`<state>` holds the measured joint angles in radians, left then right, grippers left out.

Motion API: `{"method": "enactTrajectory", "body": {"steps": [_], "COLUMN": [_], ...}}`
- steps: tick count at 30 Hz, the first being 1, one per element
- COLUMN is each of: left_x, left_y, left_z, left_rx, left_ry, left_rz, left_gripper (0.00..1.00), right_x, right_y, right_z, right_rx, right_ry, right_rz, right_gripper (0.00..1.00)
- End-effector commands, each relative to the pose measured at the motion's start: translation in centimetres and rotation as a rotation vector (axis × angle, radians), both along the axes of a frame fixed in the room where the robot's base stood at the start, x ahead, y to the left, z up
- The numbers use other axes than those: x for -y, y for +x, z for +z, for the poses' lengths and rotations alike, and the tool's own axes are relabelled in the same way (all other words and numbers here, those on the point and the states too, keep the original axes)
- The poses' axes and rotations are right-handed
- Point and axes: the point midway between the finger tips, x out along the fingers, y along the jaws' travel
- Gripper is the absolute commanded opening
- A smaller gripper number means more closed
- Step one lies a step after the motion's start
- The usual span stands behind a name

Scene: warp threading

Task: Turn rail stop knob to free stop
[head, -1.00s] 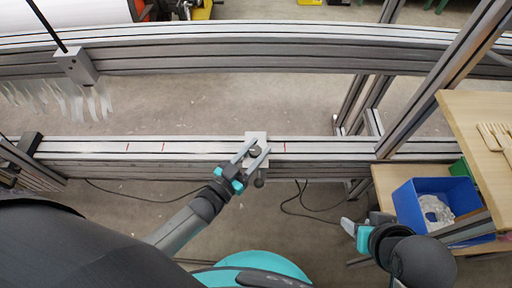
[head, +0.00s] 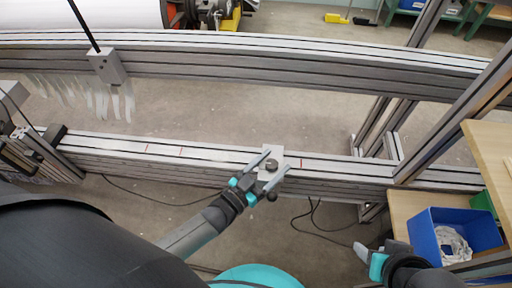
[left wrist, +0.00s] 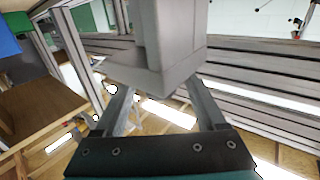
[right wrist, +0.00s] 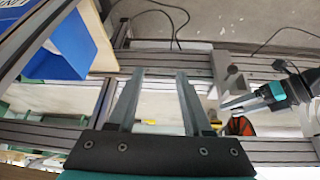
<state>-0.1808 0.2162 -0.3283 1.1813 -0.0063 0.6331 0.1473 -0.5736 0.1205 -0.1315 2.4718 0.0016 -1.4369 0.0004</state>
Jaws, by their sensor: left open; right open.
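In the left wrist view a large grey block (left wrist: 170,50) stands between and beyond the open fingers (left wrist: 155,92); the knob cannot be made out there. My right gripper (head: 364,252) is open and empty, away from the rail; its fingers also show in the right wrist view (right wrist: 160,76).
The lower rail (head: 200,154) has red marks on both sides of the stop. An upper rail (head: 240,62) runs behind it, with a block and pale strips hanging at left. A blue bin (head: 431,246) and wooden shelf stand at right, close to my right gripper.

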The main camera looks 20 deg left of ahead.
Motion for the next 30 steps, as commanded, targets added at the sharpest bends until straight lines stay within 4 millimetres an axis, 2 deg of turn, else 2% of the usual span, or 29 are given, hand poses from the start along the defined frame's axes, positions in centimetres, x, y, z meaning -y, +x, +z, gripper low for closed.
{"method": "enactTrajectory", "body": {"steps": [5, 7, 22, 30], "left_x": [-0.4, -0.8, -4.7, -5.5], "left_y": [-1.1, -2.1, -12.0, -14.2], "left_z": [0.0, 0.1, 0.1, 0.0], "left_rx": [-0.004, -0.004, -0.005, -0.001], "left_ry": [0.001, 0.001, 0.002, 0.0], "left_rz": [0.0, 0.0, 0.001, 0.001], "left_gripper": [0.73, 0.73, 0.73, 0.73], "right_x": [0.0, 0.1, 0.2, 0.2], "right_y": [0.0, -0.1, -0.3, -0.5], "right_z": [0.3, -0.9, -6.2, -7.1], "right_rx": [-0.003, -0.038, -0.116, -0.126], "right_ry": [-0.001, -0.007, -0.019, -0.021], "right_rz": [0.0, -0.002, -0.001, -0.002], "right_gripper": [0.5, 0.5, 0.5, 0.5]}}
